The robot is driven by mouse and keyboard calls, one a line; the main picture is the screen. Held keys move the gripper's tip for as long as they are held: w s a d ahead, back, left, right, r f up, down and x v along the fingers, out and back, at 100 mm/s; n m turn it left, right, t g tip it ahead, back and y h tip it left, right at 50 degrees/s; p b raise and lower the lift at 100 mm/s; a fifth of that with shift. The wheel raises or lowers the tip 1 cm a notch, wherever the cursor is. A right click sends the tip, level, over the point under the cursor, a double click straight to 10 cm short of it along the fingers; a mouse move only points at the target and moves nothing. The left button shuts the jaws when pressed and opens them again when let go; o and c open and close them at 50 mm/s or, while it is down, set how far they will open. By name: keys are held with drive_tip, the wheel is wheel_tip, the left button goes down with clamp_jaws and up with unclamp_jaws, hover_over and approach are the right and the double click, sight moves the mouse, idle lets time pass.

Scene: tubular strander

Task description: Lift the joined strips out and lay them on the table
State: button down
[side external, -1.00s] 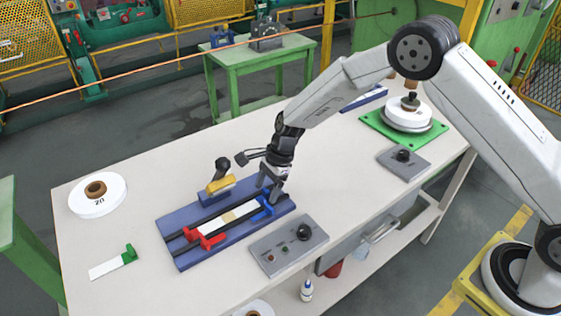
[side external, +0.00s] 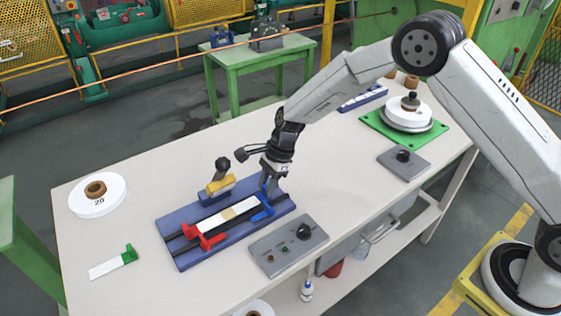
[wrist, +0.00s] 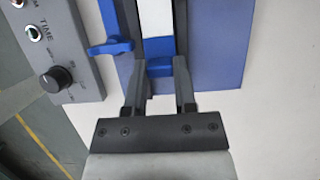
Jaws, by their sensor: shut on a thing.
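My gripper (side external: 269,186) points down at that right end. In the wrist view, my gripper (wrist: 161,84) has its fingers on either side of a blue tab (wrist: 160,67) at the end of the white strip (wrist: 157,20), shut on it. The fingertips are partly hidden in the side view.
A yellow-handled tool with a black knob (side external: 221,182) stands behind the fixture. A grey control box (side external: 289,246) is in front. A white reel (side external: 97,195) and a green-ended white strip (side external: 113,262) lie left. Bare table is between them and the fixture.

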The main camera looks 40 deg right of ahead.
drive_tip(key=shift+r, duration=1.8)
drive_tip(key=shift+s, duration=0.1)
drive_tip(key=s, duration=0.8)
drive_tip(key=shift+s+r, duration=0.2)
drive_tip(key=shift+s, duration=0.2)
idle(1.1)
drive_tip(key=shift+d, duration=0.15)
idle(0.6)
